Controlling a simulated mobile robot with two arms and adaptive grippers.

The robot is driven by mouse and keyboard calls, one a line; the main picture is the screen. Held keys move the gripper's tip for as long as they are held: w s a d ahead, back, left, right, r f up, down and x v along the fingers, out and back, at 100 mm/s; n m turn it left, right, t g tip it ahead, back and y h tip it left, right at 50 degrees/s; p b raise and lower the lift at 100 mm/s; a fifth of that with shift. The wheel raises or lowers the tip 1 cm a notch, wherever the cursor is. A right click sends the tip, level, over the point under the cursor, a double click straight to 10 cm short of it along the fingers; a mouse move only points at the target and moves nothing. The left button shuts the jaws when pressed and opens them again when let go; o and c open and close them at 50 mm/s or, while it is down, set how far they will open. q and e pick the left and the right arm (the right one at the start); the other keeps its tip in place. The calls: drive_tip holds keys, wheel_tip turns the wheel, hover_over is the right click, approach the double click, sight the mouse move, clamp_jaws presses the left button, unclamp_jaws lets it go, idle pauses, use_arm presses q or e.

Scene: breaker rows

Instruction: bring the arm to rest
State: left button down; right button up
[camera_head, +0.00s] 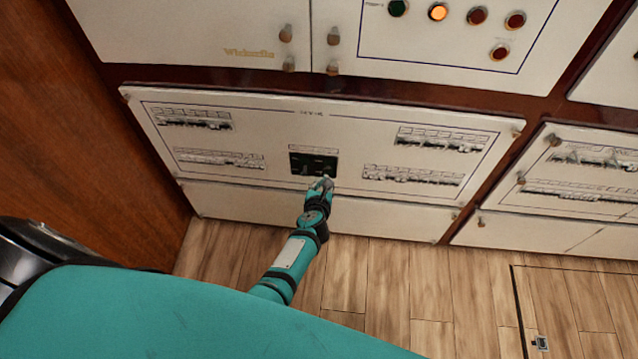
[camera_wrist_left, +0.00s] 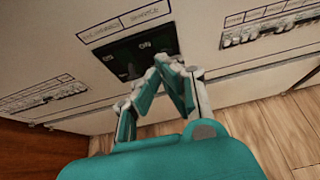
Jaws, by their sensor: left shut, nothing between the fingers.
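My left arm (camera_head: 290,260) reaches from the lower left toward the breaker panel (camera_head: 320,205) in the head view. My left gripper (camera_head: 322,184) is at its end, just in front of the lower edge of a black switch block (camera_head: 314,161) in the panel's middle. In the left wrist view the gripper (camera_wrist_left: 168,62) has its fingertips together and holds nothing. The black switch block (camera_wrist_left: 125,58) is behind the tips there, with "ON" marks on it. Whether the tips touch it I cannot tell. My right gripper is not in view.
Rows of breakers (camera_head: 412,175) flank the switch block. A cabinet with round lamps and buttons (camera_head: 438,12) is above. Another breaker panel (camera_head: 570,175) stands at the right. A wooden side wall (camera_head: 100,130) is at the left. The wooden floor (camera_head: 400,290) is clear, with a hatch outline (camera_head: 515,300).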

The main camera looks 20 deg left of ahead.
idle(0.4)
use_arm(q)
drive_tip(key=s+d+f+m+g+h, duration=0.2)
drive_tip(key=s+f+m, duration=0.8)
drive_tip(key=s+m, duration=0.25)
drive_tip(key=s+d+f+m+g+h, duration=0.2)
drive_tip(key=s+f+m, duration=0.85)
drive_tip(key=m, duration=0.25)
drive_tip(key=s+a+f+m+g, duration=0.2)
drive_tip(key=s+m, duration=0.3)
drive_tip(key=s, duration=0.3)
drive_tip(key=s+a+f+m+g, duration=0.2)
drive_tip(key=s+m, duration=0.3)
drive_tip(key=s, duration=0.4)
drive_tip(key=s+a+f+m+g, duration=0.2)
drive_tip(key=s+m, duration=0.4)
drive_tip(key=s, duration=0.3)
drive_tip(key=shift+s+a+f+g+y, duration=0.25)
drive_tip(key=shift+f+g+y, duration=0.15)
drive_tip(key=shift+f+g, duration=0.15)
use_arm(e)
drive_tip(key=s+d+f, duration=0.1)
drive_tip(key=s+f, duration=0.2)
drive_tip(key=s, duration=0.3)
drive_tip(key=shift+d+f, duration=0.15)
use_arm(q)
drive_tip(key=shift+w, duration=0.1)
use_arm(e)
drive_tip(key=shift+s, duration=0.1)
